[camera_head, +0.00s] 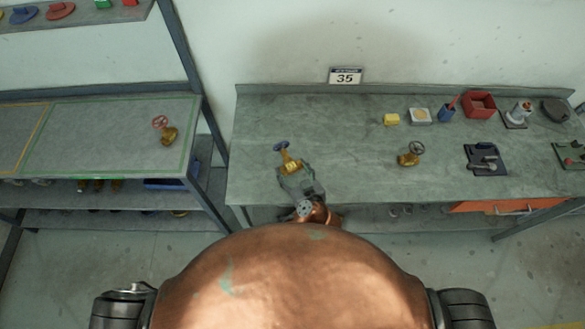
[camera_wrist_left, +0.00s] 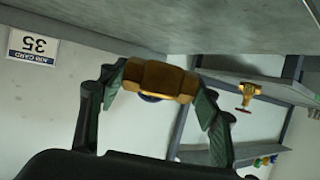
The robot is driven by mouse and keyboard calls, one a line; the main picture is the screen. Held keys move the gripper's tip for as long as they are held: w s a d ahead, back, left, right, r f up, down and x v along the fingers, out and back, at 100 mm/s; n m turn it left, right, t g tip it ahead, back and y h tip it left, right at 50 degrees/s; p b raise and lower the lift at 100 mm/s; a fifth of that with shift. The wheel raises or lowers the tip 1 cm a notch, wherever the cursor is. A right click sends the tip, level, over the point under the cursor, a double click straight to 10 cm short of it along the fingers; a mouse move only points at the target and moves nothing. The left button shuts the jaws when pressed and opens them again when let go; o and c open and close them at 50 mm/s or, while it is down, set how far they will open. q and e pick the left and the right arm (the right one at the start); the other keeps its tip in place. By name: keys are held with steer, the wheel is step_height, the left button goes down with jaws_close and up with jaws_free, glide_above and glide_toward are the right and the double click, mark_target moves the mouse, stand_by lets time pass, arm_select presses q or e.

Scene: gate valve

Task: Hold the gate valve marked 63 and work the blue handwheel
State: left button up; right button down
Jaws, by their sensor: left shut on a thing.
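A brass gate valve (camera_head: 291,164) with a blue handwheel (camera_head: 281,147) is above the left part of the right-hand workbench. My left gripper (camera_head: 292,173) is shut on its body, from the bench's front side. The handwheel points up and away from the gripper. In the left wrist view the brass body (camera_wrist_left: 158,79) sits between the two fingers of my left gripper (camera_wrist_left: 155,90), and only a sliver of the blue handwheel (camera_wrist_left: 150,98) shows past it. The number on the valve is too small to read. My right gripper is not in view.
A brass valve with a dark handwheel (camera_head: 410,155) stands right of the held one. A valve with a red handwheel (camera_head: 165,129) stands on the left bench. A gap separates the benches.

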mark_target(292, 183)
arm_select(q)
steer(key=shift+f+b, duration=0.7)
steer(key=shift+f, duration=3.55)
stand_by(1.4)
